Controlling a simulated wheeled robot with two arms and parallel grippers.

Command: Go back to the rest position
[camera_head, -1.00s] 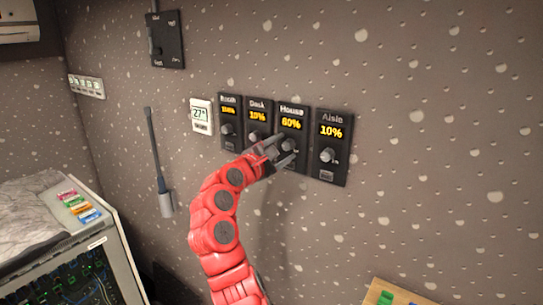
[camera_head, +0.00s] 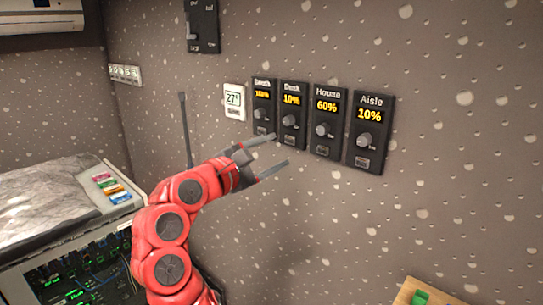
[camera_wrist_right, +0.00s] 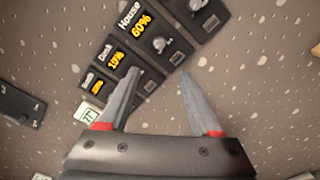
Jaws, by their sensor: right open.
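My right gripper (camera_head: 281,151) is open and empty, in front of the wall below and left of the House fader panel (camera_head: 326,122). The House panel reads 60% and also shows in the right wrist view (camera_wrist_right: 152,32). The Aisle panel (camera_head: 370,132) reads 10% and the Desk panel (camera_head: 292,115) reads 10%. The Booth panel (camera_head: 263,107) has a lit reading too blurred to read. Each panel has a round knob. My left gripper is not in view.
A white thermostat (camera_head: 234,102) is left of the panels. A dark switch box (camera_head: 202,26) hangs higher up. A cabinet (camera_head: 122,213) with coloured tags stands at the left. A wooden board (camera_head: 424,293) is at the lower right. The wall right of the panels is clear.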

